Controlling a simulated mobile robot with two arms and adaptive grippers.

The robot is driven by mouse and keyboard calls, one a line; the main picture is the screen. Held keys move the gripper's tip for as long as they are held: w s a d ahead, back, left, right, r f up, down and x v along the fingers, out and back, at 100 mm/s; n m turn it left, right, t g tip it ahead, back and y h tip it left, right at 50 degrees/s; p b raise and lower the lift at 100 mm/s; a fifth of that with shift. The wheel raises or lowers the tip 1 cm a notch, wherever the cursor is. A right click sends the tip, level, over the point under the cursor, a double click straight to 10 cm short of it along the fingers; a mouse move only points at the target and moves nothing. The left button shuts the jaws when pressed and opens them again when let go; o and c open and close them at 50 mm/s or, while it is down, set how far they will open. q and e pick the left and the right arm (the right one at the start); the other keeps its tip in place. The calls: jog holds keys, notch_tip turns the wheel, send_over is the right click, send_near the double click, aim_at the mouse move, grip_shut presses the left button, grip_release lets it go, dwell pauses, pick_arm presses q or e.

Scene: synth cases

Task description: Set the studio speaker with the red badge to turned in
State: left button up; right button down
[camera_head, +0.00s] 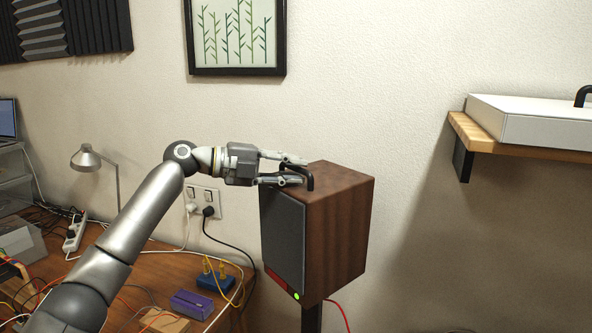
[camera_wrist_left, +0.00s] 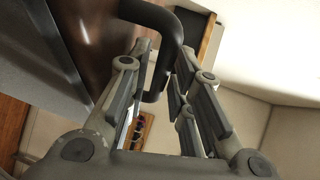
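The studio speaker (camera_head: 340,230) is a dark wood box with a grey front (camera_head: 283,240) facing left and toward me, on a black stand (camera_head: 311,318). A red badge (camera_head: 276,279) and a green light (camera_head: 296,295) sit low on its front. A black handle (camera_head: 308,177) rises from its top. My left gripper (camera_head: 295,170) is at the handle, its fingers apart on either side of it. In the left wrist view the handle (camera_wrist_left: 160,60) passes between the fingers, with narrow gaps showing. The handle's far part is partly hidden. My right gripper is not in view.
A wooden shelf (camera_head: 525,142) with a white case (camera_head: 530,120) is on the wall at right. The desk (camera_head: 160,270) at left holds a lamp (camera_head: 88,160), cables, a blue box (camera_head: 214,282) and a purple box (camera_head: 192,304). Wall outlets (camera_head: 203,200) are behind the arm.

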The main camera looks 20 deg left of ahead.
pick_arm(q)
jog(key=v, duration=1.1)
jog(key=shift+f, duration=0.15)
